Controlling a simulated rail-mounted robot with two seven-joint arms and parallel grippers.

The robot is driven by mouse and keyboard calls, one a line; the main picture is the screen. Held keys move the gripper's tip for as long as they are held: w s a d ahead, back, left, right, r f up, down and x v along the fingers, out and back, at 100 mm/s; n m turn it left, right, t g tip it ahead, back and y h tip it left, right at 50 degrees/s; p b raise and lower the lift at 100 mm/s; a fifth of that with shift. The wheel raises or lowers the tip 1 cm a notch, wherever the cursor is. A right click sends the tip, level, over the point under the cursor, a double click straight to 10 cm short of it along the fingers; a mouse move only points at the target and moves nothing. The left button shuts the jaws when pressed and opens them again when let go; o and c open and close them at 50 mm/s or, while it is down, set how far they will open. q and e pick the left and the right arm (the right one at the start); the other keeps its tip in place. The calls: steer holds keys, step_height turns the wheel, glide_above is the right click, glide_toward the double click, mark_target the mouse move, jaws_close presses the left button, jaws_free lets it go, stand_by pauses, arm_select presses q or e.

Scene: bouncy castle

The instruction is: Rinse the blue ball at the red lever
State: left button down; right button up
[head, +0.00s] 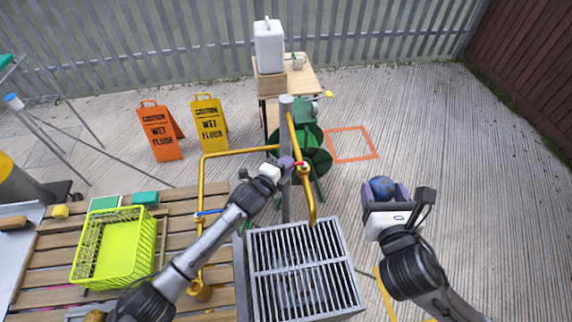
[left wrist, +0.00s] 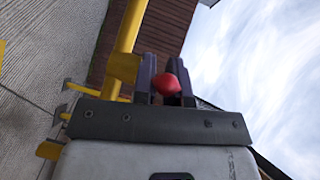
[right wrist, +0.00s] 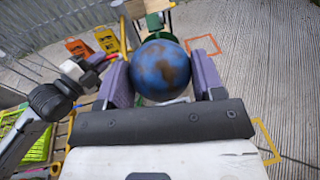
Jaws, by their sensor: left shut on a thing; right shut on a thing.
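The blue ball (head: 382,187) has brown patches and is held between the fingers of my right gripper (head: 384,194), to the right of the grated basin. It fills the space between the fingers in the right wrist view (right wrist: 160,70). My left gripper (head: 286,166) is at the yellow pipe, shut on the red lever, whose red end (left wrist: 171,85) shows between the fingers in the left wrist view. The yellow pipe's spout (head: 311,212) bends down over the metal grate (head: 302,270). I see no water coming from the spout.
A lime green basket (head: 117,248) stands on the wooden slats at the left. A blue lever (head: 208,212) sits on the pipe's left upright. Orange (head: 158,132) and yellow (head: 209,124) wet floor signs and a green hose reel (head: 314,152) stand behind. Open floor lies at the right.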

steer(key=shift+r+p, duration=0.8)
steer(key=shift+p, duration=0.05)
arm_select(q)
steer(key=n+y, duration=0.1)
steer(key=s+n+t+y, duration=0.1)
steer(key=n+t+y, duration=0.1)
steer(key=y, duration=0.1)
steer(key=shift+s+d+f, duration=0.1)
steer(key=shift+s+d, duration=0.1)
steer(key=shift+s, duration=0.05)
steer(key=c, duration=1.2)
jaws_free()
steer(key=shift+o, duration=0.2)
steer(key=v, duration=1.2)
arm_select(e)
steer(key=shift+r, duration=0.15)
